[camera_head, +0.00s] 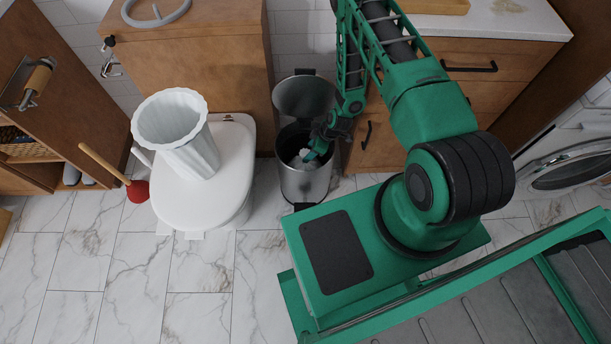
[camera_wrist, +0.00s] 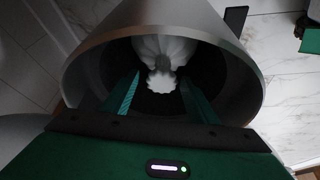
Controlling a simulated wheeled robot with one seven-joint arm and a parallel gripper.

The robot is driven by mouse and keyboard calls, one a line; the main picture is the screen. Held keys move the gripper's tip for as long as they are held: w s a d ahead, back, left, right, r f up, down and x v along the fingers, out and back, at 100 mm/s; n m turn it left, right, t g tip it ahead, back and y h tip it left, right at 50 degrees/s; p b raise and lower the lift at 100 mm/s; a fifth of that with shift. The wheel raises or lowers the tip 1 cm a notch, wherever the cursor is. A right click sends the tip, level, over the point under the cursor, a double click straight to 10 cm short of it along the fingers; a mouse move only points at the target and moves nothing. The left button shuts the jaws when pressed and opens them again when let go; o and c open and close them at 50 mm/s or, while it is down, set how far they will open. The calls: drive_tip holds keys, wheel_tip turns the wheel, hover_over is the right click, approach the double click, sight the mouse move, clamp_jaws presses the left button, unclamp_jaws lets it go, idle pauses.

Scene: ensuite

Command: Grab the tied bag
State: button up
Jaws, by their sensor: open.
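The tied bag (camera_wrist: 163,58) is white, with a gathered, ruffled top, and sits inside the metal bin. In the wrist view it lies straight ahead of my gripper (camera_wrist: 160,92), whose two green fingers stand apart on either side of the ruffled knot. I cannot tell whether they touch it. In the head view a small white part of the bag (camera_head: 302,157) shows in the bin (camera_head: 303,185), beside my gripper (camera_head: 317,152), which reaches into the bin's mouth. The lower part of the bag is hidden in the dark bin.
The bin's lid (camera_head: 303,96) stands open behind it. A toilet (camera_head: 232,165) with a white ribbed basket (camera_head: 178,130) on it is to the left, beside a red plunger (camera_head: 137,190). Wooden drawers (camera_head: 478,92) are close on the right.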

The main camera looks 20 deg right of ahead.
hover_over(305, 169)
drive_tip(key=w+d, duration=0.2)
drive_tip(key=w, duration=0.1)
drive_tip(key=f, duration=0.5)
drive_tip(key=shift+s+a, duration=0.1)
drive_tip(key=shift+a, duration=0.1)
drive_tip(key=shift+a+f, duration=0.2)
drive_tip(key=shift+f, duration=0.3)
drive_tip(key=shift+c, duration=0.3)
drive_tip(key=shift+w, duration=0.2)
clamp_jaws()
